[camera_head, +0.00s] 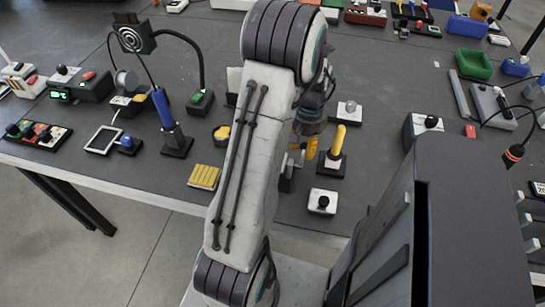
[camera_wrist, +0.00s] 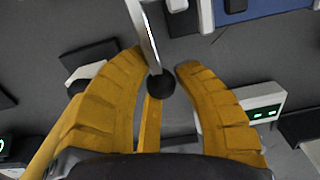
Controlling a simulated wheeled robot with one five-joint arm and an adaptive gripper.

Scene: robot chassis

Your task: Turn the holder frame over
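My gripper (camera_head: 308,150) hangs over the front middle of the table, partly hidden by my arm in the head view. In the wrist view its two yellow fingers (camera_wrist: 163,60) are apart. A silver bar with a black ball end (camera_wrist: 161,86) lies between them in the picture, with gaps on both sides; contact does not show. A yellow strip (camera_wrist: 152,125) shows below the ball. Beside the gripper in the head view is a small device with a dark upright plate (camera_head: 287,174), half hidden by my arm. I cannot tell for certain which thing is the holder frame.
A yellow handle on a dark base (camera_head: 337,144) stands just right of the gripper. A white box with a black knob (camera_head: 322,202) is in front. A yellow ribbed block (camera_head: 204,177), a blue-handled stand (camera_head: 171,124) and a white-rimmed panel (camera_head: 103,140) lie left.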

